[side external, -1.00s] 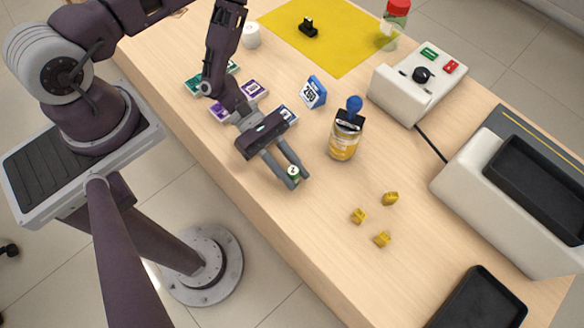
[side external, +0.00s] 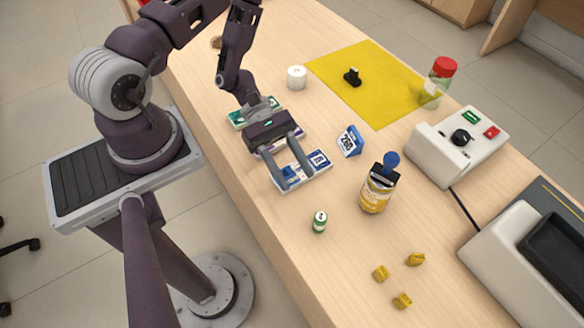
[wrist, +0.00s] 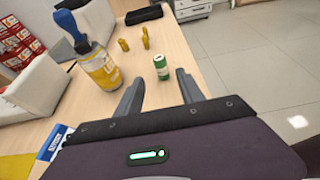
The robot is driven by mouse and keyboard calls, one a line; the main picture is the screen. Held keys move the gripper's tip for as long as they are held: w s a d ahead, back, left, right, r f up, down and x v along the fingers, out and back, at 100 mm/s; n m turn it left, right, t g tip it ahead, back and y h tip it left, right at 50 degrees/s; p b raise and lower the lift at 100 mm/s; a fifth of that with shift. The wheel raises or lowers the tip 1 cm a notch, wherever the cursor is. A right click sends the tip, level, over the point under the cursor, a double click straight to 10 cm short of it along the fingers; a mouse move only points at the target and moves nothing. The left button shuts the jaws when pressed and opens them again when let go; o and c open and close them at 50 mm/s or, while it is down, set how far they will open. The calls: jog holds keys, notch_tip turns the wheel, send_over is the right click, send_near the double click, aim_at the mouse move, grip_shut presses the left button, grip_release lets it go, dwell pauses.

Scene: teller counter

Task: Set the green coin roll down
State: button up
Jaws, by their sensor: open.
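The green coin roll (side external: 319,222) stands upright on the wooden counter, near its front edge. It also shows in the wrist view (wrist: 161,67), beyond and between my fingertips. My gripper (side external: 294,170) is open and empty. It is apart from the roll, up and to the left of it in the side view, over the banknote bundles (side external: 314,168). The wrist view shows both fingers (wrist: 158,90) spread with nothing between them.
A yellow-labelled jar (side external: 376,194) with a blue-knobbed item on top stands right of the roll. Several small yellow pieces (side external: 402,301) lie to the lower right. Counter around the roll is clear.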

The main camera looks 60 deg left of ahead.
jog(key=shift+a+r, duration=0.15)
jog(key=shift+a, duration=0.15)
notch_tip(320, 180, up, 17)
jog(key=d+m+g+y, duration=0.1)
jog(key=m+g+y, duration=0.25)
jog(key=m, duration=0.65)
jog(key=s+a+r+m+t+y, duration=0.3)
jog(key=s+r+m+t+y, duration=0.1)
jog(key=r, duration=0.3)
jog(key=s+a+r+m+t+y, duration=0.3)
jog(key=s+r+m+t+y, duration=0.1)
jog(key=r+t+y, duration=0.1)
notch_tip(320, 180, up, 2)
jog(key=shift+s+a+r+y, duration=0.15)
jog(key=shift+y, duration=0.4)
